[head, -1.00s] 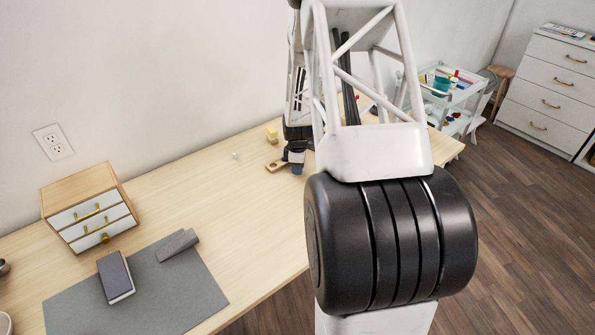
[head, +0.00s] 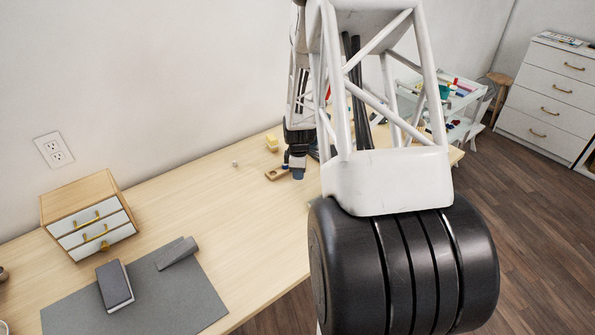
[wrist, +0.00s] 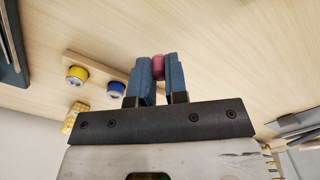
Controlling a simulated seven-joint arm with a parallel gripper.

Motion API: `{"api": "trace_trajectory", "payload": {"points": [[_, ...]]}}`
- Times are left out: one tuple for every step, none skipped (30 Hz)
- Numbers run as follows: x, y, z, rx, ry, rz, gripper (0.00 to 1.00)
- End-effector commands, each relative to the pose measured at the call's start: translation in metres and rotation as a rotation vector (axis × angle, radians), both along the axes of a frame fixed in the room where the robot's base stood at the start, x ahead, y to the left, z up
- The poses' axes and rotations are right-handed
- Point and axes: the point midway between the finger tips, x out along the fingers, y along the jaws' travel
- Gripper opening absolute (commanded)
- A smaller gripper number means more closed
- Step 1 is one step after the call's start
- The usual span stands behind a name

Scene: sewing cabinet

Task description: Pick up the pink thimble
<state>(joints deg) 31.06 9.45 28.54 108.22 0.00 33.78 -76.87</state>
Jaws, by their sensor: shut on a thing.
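In the wrist view, my gripper (wrist: 157,70) has its two blue fingers shut on the pink thimble (wrist: 158,67), which shows as a small dark pink piece between the fingertips. In the head view, my gripper (head: 297,174) is over the table near a wooden holder (head: 277,174); the thimble cannot be made out there. In the wrist view, the holder (wrist: 98,66) lies beside the fingers and carries a yellow thimble (wrist: 77,75) and a blue thimble (wrist: 117,88). I cannot tell how far the pink thimble is above the table.
A yellow block-like thing (head: 272,142) and a small white thing (head: 235,163) lie near the holder. A small drawer box (head: 90,216), a grey mat (head: 190,300) and a dark book (head: 115,285) are at the left. The table (head: 200,215) between is clear.

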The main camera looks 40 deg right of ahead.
Motion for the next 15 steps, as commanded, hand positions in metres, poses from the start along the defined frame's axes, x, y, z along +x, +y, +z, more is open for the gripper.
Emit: {"api": "trace_trajectory", "payload": {"points": [[-0.008, 0.004, 0.002, 0.000, 0.000, 0.000, 0.00], [-0.012, 0.007, 0.002, 0.000, 0.000, 0.000, 0.00], [-0.018, 0.010, 0.003, 0.000, 0.000, 0.000, 0.00], [-0.022, 0.013, 0.004, 0.000, 0.000, 0.000, 0.00], [-0.027, 0.016, 0.004, 0.000, 0.000, 0.000, 0.00], [-0.033, 0.019, 0.005, 0.000, 0.000, 0.000, 0.00], [-0.037, 0.022, 0.005, -0.001, -0.001, 0.000, 0.00], [-0.042, 0.024, 0.005, -0.001, -0.001, 0.000, 0.00], [-0.048, 0.028, 0.006, 0.000, 0.000, 0.000, 0.00], [-0.052, 0.031, 0.006, -0.001, -0.001, 0.000, 0.00], [-0.056, 0.033, 0.007, -0.001, -0.001, 0.000, 0.00], [-0.062, 0.036, 0.007, 0.000, 0.000, 0.000, 0.00], [-0.067, 0.039, 0.008, 0.000, 0.000, 0.000, 0.00], [-0.071, 0.041, 0.008, 0.000, 0.000, 0.000, 0.00], [-0.075, 0.044, 0.009, -0.001, -0.001, 0.000, 0.00]]}}
